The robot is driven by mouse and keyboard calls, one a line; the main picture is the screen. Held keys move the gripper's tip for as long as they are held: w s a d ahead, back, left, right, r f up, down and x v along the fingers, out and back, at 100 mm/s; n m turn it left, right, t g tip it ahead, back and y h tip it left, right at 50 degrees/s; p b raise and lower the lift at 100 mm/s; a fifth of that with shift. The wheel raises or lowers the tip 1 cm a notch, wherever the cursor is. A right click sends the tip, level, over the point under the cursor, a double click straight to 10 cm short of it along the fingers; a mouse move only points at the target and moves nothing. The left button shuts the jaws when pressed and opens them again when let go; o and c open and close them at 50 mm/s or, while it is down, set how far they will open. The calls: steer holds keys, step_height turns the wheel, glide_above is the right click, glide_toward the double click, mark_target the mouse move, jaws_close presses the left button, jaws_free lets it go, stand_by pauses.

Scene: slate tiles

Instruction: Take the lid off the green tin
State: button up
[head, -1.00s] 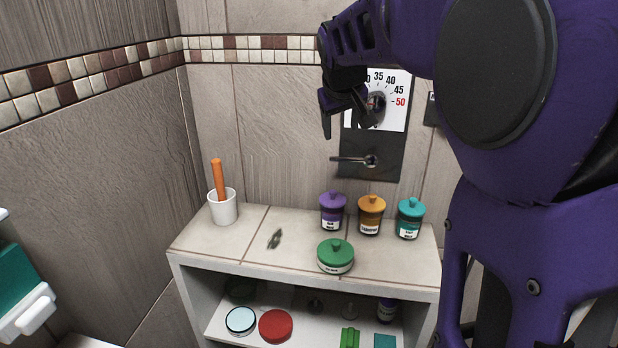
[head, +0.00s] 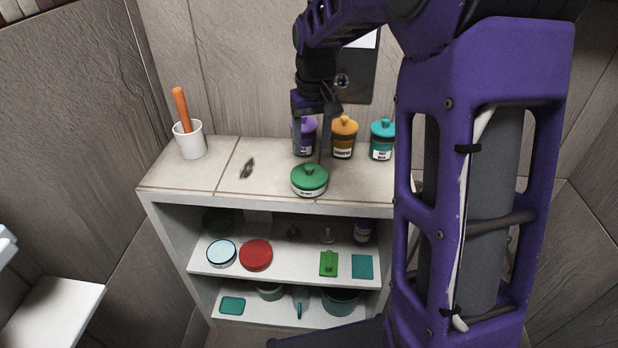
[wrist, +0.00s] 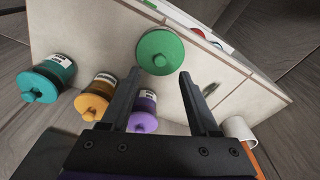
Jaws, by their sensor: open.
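The green tin (head: 309,190) stands on the tiled top of a shelf unit, near its front edge. Its green lid (head: 309,177) with a round knob is on it; from above, the lid (wrist: 160,51) also shows in the wrist view, beyond my fingertips. My gripper (head: 312,150) is open and empty, pointing down above and behind the green tin, in front of the purple jar. In the wrist view my two fingers (wrist: 160,78) are spread apart, with the lid ahead of the gap and not between them.
A purple jar (head: 306,148), an orange jar (head: 344,150) and a teal jar (head: 382,152) stand close behind the green tin. A white cup (head: 190,142) with an orange-handled tool is at the left. Shelves below hold a red lid (head: 256,255) and other items.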

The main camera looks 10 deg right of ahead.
mark_target(309, 166)
steer(key=shift+w+f+b, duration=0.2)
steer(key=shift+f, duration=0.95)
steer(key=shift+w+f+b, duration=0.15)
steer(key=shift+w+f, duration=0.05)
steer(key=shift+f, duration=1)
steer(key=shift+w+f+b, duration=0.2)
steer(key=shift+f, duration=0.95)
jaws_close()
